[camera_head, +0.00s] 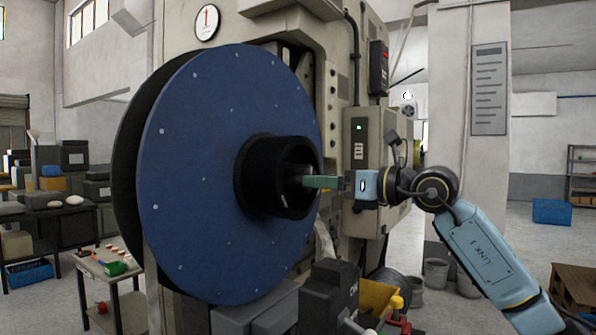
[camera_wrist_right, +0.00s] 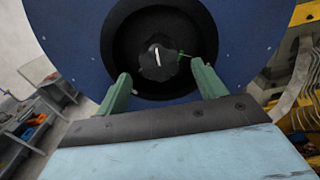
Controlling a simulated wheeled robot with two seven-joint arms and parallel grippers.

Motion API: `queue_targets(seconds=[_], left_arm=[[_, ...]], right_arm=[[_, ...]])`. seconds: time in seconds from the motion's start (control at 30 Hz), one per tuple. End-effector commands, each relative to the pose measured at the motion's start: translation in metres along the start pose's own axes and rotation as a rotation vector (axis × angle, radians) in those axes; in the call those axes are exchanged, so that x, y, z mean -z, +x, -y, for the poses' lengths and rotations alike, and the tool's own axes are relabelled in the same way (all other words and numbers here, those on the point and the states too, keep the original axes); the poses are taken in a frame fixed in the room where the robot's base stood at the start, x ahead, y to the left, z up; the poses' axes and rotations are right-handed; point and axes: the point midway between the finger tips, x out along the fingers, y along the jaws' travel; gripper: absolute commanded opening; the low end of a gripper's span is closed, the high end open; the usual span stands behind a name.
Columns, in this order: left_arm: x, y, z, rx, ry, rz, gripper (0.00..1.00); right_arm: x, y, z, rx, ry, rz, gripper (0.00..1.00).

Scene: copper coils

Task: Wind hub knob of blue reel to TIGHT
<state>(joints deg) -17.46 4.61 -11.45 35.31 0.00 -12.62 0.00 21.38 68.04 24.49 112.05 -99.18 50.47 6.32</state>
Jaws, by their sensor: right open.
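The blue reel (camera_head: 190,150) is a large upright disc on the front of a machine. A black hub ring (camera_head: 253,178) stands out from its middle, and the dark hub knob is recessed inside it. In the right wrist view the hub knob (camera_wrist_right: 157,62) carries a pale line, tilted slightly from vertical. My right gripper (camera_head: 310,182) reaches in from the right, its green fingers at the mouth of the hub. In the right wrist view its fingers (camera_wrist_right: 163,88) are spread apart, with the knob beyond and between them, not gripped. My left gripper is not in view.
A round dial (camera_head: 207,22) with a red needle is on the machine above the reel. A control box (camera_head: 362,140) with a green light is behind my right wrist. A small cart (camera_head: 118,290) stands at lower left.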

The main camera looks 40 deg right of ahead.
Motion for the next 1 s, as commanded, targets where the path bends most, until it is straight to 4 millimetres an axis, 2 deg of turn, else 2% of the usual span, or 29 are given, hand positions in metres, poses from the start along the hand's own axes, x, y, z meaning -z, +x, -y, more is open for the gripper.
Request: queue_targets(seconds=[0.03,0.2,0.5,0.9,0.93,1.0], left_arm=[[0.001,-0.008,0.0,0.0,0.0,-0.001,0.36],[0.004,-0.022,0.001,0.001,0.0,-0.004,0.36],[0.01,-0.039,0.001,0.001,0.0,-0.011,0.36],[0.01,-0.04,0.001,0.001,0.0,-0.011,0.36],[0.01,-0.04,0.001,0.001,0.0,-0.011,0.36],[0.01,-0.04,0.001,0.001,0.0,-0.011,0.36]], right_arm=[[-0.004,0.007,0.0,-0.001,0.002,0.002,0.7],[-0.005,0.031,0.0,-0.002,0.004,0.004,0.7],[-0.002,0.063,0.0,-0.002,0.004,0.003,0.7],[0.001,0.069,-0.001,-0.002,0.001,0.001,0.7],[0.001,0.069,-0.001,-0.002,0.001,0.001,0.69],[0.001,0.069,-0.001,-0.002,0.001,0.001,0.6]])
